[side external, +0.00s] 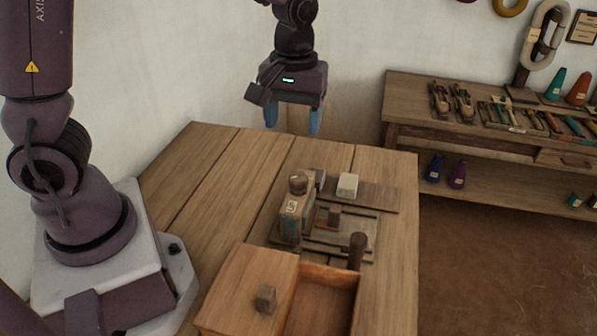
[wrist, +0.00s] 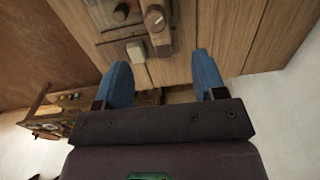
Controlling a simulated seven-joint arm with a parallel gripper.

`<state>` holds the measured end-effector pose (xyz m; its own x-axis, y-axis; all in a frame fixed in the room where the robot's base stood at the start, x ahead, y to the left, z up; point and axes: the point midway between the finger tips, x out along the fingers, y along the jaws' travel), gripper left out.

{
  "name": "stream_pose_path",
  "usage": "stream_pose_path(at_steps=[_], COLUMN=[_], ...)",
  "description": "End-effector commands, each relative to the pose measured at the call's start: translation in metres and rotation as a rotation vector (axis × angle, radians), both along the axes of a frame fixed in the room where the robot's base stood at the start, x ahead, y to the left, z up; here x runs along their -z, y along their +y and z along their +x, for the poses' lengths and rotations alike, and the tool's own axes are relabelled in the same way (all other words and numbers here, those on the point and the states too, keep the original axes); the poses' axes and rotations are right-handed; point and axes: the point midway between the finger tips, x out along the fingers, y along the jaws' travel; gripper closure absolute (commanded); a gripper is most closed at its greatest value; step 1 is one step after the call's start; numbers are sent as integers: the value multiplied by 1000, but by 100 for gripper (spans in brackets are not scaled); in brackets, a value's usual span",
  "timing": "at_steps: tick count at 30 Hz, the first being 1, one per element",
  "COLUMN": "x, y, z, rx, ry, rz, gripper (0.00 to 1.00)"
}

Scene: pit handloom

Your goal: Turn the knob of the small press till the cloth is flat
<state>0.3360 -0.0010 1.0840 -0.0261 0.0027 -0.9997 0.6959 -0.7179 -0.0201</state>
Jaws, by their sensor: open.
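The small press (side external: 291,222) stands on the wooden table, a worn block-shaped body with a pale label. Its round brown knob (side external: 298,183) sits on top. In the wrist view the press (wrist: 160,42) and the knob (wrist: 155,18) show at the top, beyond my fingertips. My gripper (side external: 292,128) is open and empty, its two blue fingers pointing down, well above the table and behind the press in the side view. The fingers also show spread apart in the wrist view (wrist: 161,66). I cannot make out a cloth, nor whether it is flat.
A pale block (side external: 348,186) lies beside the press. A dark upright handle (side external: 357,247) stands in front of it, near an open wooden box (side external: 328,272) with a knobbed lid. A side bench (side external: 420,100) with tools and cones stands at right. The table's left part is clear.

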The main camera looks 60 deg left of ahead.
Motion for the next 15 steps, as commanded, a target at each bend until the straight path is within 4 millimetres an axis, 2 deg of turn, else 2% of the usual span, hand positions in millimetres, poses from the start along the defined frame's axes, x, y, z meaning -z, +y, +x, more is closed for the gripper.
stream_pose_path(at_steps=[3,8,11,15], x=[-6,-5,3,27], y=[2,2,2,2], z=[12,11,11,10], rx=[-151,-242,-251,-248], ry=[-26,-25,-24,-19], rz=[1,0,1,2], gripper=[36,36,36,36])
